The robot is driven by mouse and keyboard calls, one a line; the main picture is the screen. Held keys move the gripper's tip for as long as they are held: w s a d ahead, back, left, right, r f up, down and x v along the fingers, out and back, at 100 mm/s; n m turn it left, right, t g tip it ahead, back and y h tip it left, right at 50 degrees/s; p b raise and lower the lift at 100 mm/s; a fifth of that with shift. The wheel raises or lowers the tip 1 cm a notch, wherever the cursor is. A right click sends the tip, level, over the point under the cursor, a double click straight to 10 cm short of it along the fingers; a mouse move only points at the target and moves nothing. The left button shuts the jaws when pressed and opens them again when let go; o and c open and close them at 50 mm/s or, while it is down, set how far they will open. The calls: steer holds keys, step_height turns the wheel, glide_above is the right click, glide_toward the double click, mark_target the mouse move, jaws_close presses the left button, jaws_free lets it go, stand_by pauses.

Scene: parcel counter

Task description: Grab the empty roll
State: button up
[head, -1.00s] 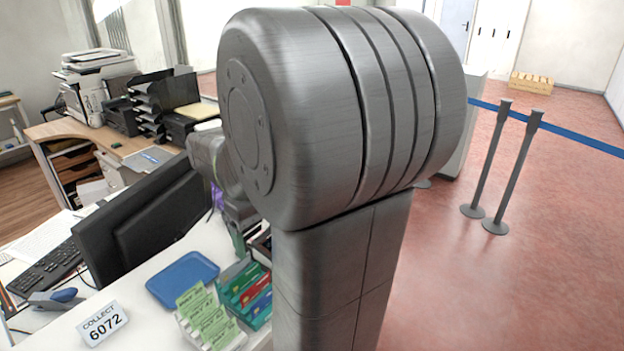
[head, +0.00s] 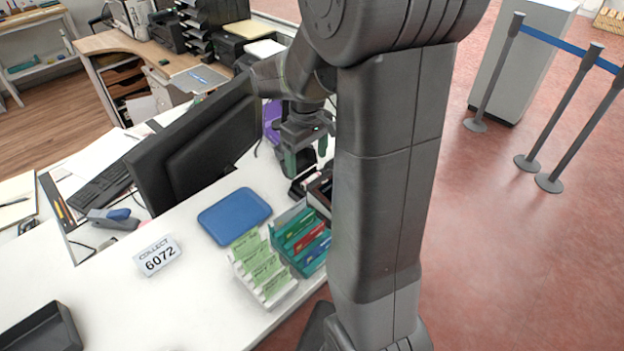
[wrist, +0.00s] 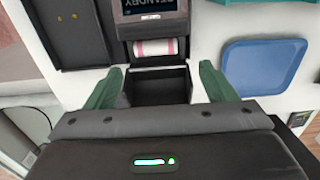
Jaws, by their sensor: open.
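The roll (wrist: 155,47), white with pinkish-red bands, sits in a dark printer (wrist: 160,82) in the wrist view, just below a small screen that reads STANDBY. Whether it is empty I cannot tell. My gripper (wrist: 161,72) is open and empty, its green fingers to either side of the printer's open bay, with the roll a little beyond the fingertips.
A blue tray (wrist: 262,67) lies right of the printer in the wrist view, and a dark tray (wrist: 68,30) lies left. In the head view, a green card holder (head: 262,270), a teal card box (head: 300,237), a COLLECT 6072 sign (head: 158,256) and a monitor (head: 205,145) stand nearby.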

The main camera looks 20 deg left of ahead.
mark_target(312, 178)
steer(key=f, duration=0.2)
steer(key=d+f+p, duration=0.1)
steer(key=f, duration=0.1)
steer(key=shift+d+f, duration=0.1)
steer(key=shift+f, duration=0.45)
steer(key=shift+c, duration=0.3)
steer(key=c, duration=1)
